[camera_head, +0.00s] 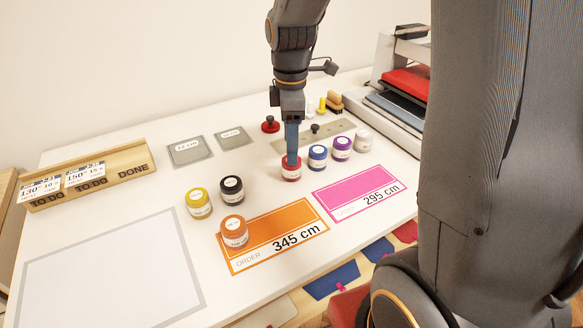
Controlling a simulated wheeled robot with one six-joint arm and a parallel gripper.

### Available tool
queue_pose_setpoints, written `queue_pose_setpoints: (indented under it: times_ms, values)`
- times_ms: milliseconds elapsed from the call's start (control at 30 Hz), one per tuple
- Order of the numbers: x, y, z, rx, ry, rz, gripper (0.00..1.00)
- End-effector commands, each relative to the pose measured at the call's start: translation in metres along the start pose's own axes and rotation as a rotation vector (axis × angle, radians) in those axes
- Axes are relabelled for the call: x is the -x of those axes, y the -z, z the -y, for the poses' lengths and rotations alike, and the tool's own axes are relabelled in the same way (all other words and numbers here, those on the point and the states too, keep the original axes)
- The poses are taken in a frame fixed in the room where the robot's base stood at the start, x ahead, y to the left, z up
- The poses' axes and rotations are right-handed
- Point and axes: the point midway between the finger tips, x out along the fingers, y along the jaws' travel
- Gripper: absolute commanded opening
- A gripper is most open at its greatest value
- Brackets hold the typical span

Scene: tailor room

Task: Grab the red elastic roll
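The red elastic roll (291,173) stands upright on the white table, left of the blue roll. My gripper (292,158) is directly above it, pointing down, with its fingertips at the roll's top. The gripper hides part of the roll's top. I see the fingers nearly edge-on, so I cannot tell whether they are open or shut, or whether they touch the roll.
Blue (317,157), purple (341,148) and grey-white (363,139) rolls stand close to its right. Yellow (198,202), black (231,189) and orange (233,231) rolls stand to the left. A pink order card (345,201) lies in front. A metal strip (345,126) lies behind.

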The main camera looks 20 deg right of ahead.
Motion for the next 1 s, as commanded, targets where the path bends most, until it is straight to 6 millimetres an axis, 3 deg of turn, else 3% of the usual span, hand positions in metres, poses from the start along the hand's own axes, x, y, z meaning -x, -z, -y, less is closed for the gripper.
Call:
queue_pose_setpoints:
  times_ms: [167,800,1000]
  values:
    - [-0.004,0.002,-0.006,0.080,0.007,0.002,0.61]
    - [-0.072,-0.003,-0.005,0.078,0.008,0.002,0.61]
    - [-0.077,-0.003,-0.006,0.078,0.004,0.001,0.61]
